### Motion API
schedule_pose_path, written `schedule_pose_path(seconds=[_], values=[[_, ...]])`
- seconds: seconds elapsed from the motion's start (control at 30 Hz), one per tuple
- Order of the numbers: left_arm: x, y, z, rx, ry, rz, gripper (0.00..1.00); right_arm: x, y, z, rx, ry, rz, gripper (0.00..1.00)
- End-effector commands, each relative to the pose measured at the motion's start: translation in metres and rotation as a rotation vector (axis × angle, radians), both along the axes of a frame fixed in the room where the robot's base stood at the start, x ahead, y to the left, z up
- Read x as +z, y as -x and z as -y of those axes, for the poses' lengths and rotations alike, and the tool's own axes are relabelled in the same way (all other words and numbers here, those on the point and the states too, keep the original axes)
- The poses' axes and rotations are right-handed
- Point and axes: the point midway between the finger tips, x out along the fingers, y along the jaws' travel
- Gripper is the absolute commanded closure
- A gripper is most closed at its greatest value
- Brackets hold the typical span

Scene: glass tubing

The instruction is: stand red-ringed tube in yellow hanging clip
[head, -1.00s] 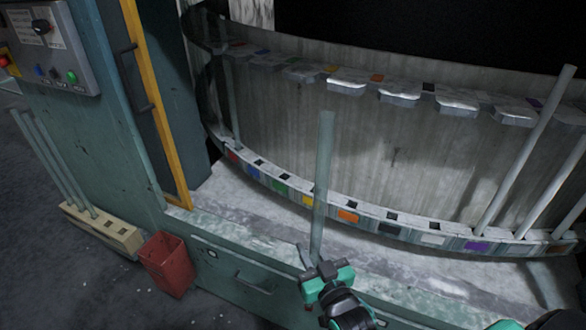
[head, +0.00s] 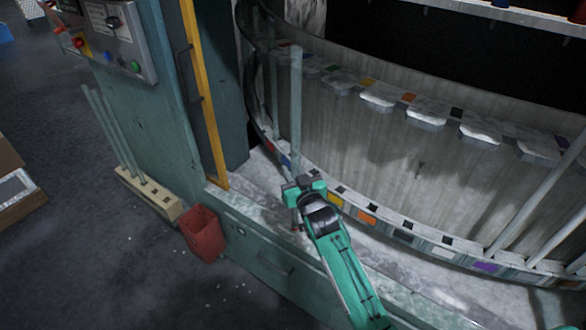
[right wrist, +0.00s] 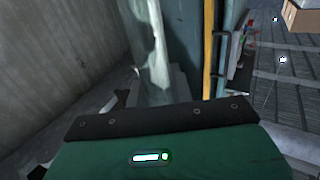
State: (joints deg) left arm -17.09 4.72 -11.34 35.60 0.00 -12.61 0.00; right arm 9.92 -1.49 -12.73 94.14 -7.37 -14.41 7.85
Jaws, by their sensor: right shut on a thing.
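My right gripper (head: 293,187) is shut on an upright pale glass tube (head: 296,110), holding it near its lower end in front of the curved rack. The tube also shows in the right wrist view (right wrist: 157,45). A yellow tag (head: 368,83) marks one place on the upper row of hanging clips, to the right of the tube's top. A matching yellow tag (head: 335,199) is on the lower rail, just right of my gripper. The fingertips are partly hidden. My left gripper is not in view.
Other tubes stand in the rack at the right (head: 530,205) and far left (head: 272,90). A yellow door frame (head: 205,95) and control box (head: 118,40) are left of the rack. On the floor are a red bin (head: 203,235) and a tube block (head: 150,196).

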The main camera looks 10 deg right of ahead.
Motion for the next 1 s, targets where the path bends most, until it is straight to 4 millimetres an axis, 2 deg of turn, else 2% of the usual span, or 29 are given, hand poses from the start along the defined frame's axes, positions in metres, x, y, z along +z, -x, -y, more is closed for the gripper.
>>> schedule_pose_path(seconds=[0.37, 1.0], values=[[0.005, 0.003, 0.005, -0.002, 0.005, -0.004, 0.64, 0.002, 0.001, 0.0, 0.0, -0.001, 0.001, 1.0], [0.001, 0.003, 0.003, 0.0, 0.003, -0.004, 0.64, 0.0, -0.025, 0.035, 0.0, 0.001, 0.001, 1.0]])
